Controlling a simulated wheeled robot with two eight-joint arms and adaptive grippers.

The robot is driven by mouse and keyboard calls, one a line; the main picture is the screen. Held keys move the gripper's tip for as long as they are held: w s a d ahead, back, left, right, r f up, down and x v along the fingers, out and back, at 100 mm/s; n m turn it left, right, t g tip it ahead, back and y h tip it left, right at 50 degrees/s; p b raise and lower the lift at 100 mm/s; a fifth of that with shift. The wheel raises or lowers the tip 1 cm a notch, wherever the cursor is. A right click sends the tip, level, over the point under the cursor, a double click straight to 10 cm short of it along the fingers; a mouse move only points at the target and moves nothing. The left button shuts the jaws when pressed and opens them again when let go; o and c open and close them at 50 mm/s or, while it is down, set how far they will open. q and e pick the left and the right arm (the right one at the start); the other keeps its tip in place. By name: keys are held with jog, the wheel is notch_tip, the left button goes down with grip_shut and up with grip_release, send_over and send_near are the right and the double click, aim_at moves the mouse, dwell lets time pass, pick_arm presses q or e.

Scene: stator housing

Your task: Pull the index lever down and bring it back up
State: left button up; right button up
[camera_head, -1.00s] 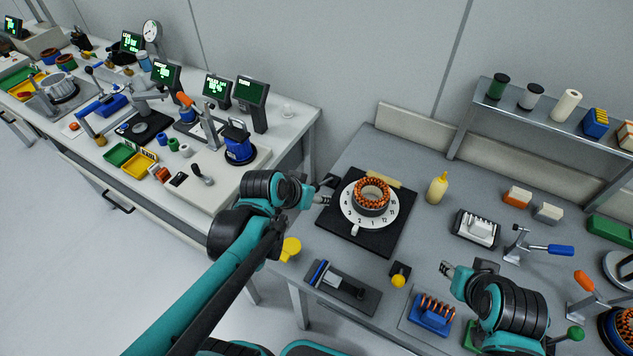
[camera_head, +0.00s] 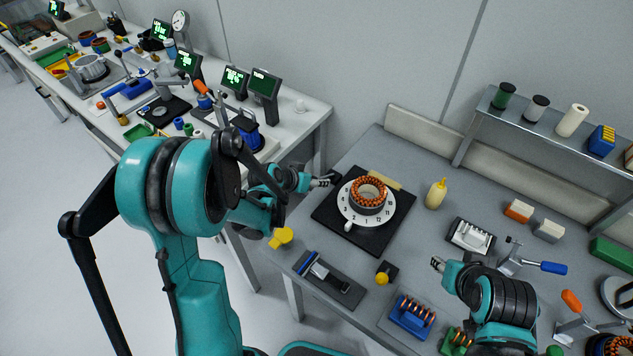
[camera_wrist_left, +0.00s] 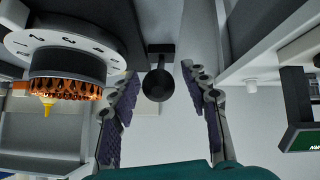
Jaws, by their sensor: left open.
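The index lever (camera_wrist_left: 158,82) shows in the left wrist view as a dark round knob on a short stem. It is between the two spread fingers of my left gripper (camera_wrist_left: 160,105), with visible gaps on both sides. The head view has my left gripper (camera_head: 332,180) at the left corner of the black base plate (camera_head: 377,241), where the lever is hard to make out. A white numbered dial (camera_head: 349,217) on that plate carries a copper-wound stator ring (camera_head: 369,189); the dial also shows in the wrist view (camera_wrist_left: 62,42). My right gripper (camera_head: 437,264) hangs over the bench's right side, apart from the dial.
A yellow bottle (camera_head: 436,194) stands right of the plate. A blue-and-black fixture (camera_head: 330,279) and a yellow knob (camera_head: 382,279) are in front. A white block fixture (camera_head: 471,236) and a blue-handled clamp (camera_head: 530,262) lie to the right. A shelf (camera_head: 480,118) runs behind.

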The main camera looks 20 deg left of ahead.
pick_arm(q)
jog(key=shift+w+d+f, duration=0.2)
jog(key=shift+w+f, duration=0.25)
jog(key=shift+f, duration=0.05)
grip_shut()
jog(key=shift+r, duration=0.15)
